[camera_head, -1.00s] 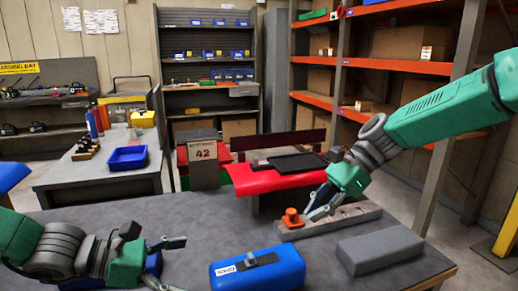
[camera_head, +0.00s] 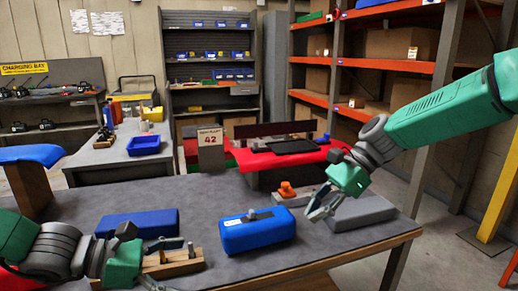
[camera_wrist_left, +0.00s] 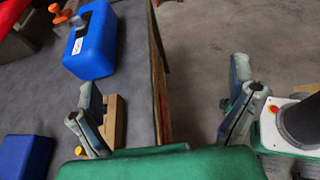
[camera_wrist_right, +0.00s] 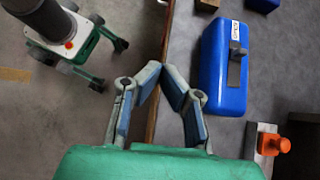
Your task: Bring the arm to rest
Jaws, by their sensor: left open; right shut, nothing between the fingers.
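My right gripper (camera_head: 322,205) is shut and empty, held above the bench near the grey block (camera_head: 360,212). In the right wrist view its fingertips (camera_wrist_right: 161,72) meet over the table's edge, apart from the blue box. My left gripper (camera_head: 172,262) is low at the front left, by a wooden block with pegs (camera_head: 188,258). The wooden block (camera_wrist_left: 114,122) shows beside one finger there.
A blue box with a handle (camera_head: 258,232) stands mid-bench. Another blue box (camera_head: 138,222) is behind my left gripper. An orange piece (camera_head: 286,188) sits on a plate beyond the grey block. A rack with orange shelves (camera_head: 390,64) stands at the back right.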

